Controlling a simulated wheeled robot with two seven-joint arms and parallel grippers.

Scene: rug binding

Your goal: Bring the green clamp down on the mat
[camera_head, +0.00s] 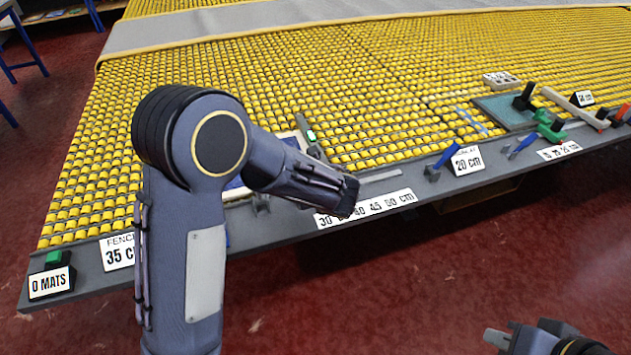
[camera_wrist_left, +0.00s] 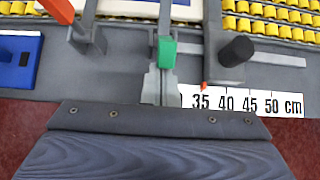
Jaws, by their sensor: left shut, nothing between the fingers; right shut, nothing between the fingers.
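In the left wrist view, a green clamp handle (camera_wrist_left: 167,52) stands up from a grey fixture, just beyond the tips of my left gripper (camera_wrist_left: 158,86). That gripper is shut and empty; I cannot tell whether it touches the handle. In the head view my left forearm hides this gripper and most of the fixture. A blue mat with a white border (camera_head: 290,141) shows partly behind the arm; its white and blue parts also show in the left wrist view (camera_wrist_left: 15,60). My right gripper (camera_head: 497,338) is shut and empty at the bottom right, away from the table.
An orange handle (camera_wrist_left: 57,10) and a black knob (camera_wrist_left: 237,48) flank the green handle. A centimetre scale (camera_head: 368,208) lies along the table's front edge. Farther right are blue handles (camera_head: 445,157), a teal mat (camera_head: 503,112) and another green clamp (camera_head: 549,127). Yellow rollers (camera_head: 360,100) cover the table behind.

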